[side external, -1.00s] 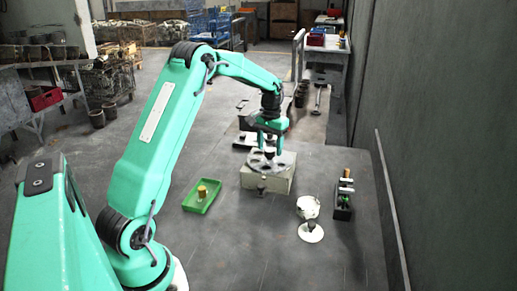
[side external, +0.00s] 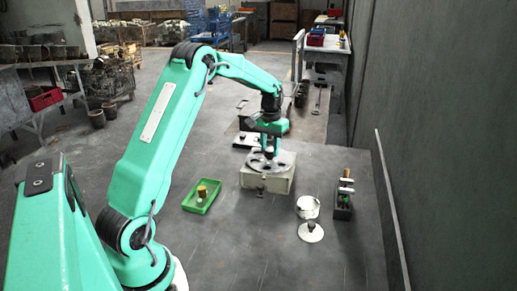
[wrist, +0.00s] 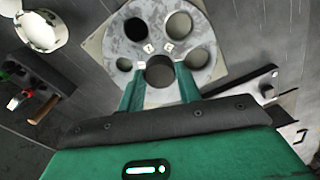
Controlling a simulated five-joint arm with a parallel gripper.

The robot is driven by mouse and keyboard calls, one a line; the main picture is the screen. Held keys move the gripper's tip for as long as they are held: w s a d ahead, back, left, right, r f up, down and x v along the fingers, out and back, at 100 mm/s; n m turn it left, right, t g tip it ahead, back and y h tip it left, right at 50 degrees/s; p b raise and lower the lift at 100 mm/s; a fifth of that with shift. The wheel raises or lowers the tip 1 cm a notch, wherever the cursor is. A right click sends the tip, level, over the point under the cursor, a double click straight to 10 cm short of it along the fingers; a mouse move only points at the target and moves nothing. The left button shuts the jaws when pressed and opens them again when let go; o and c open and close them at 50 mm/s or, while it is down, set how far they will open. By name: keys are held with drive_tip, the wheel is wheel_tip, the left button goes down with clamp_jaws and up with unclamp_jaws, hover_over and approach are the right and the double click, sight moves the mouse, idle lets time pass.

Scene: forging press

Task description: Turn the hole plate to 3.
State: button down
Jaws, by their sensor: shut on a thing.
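The hole plate (side external: 285,160) is a grey disc with round holes of different sizes, lying on a pale square block (side external: 268,182). In the wrist view the plate (wrist: 155,20) shows two larger holes and two smaller ones, with small white marks too small to read. A dark round knob (wrist: 160,72) stands up from the plate. My gripper (side external: 269,154) reaches down to the plate from above. In the wrist view its green fingers (wrist: 160,68) are on either side of the knob, shut on it. The plate's near part is hidden by the knob and fingers.
A green tray (side external: 190,206) with a brass-coloured piece stands left of the block. A white pot (side external: 307,208), a white disc with a dark knob (side external: 312,233) and a black rack (side external: 343,211) stand to the right. A wall closes off the right side.

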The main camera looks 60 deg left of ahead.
sight(270, 149)
drive_tip(key=shift+n, duration=0.3)
drive_tip(key=n, duration=1.1)
idle(0.4)
drive_tip(key=c, duration=1)
unclamp_jaws()
drive_tip(key=shift+o, duration=0.2)
drive_tip(key=shift+r, duration=0.15)
drive_tip(key=shift+r, duration=3.8)
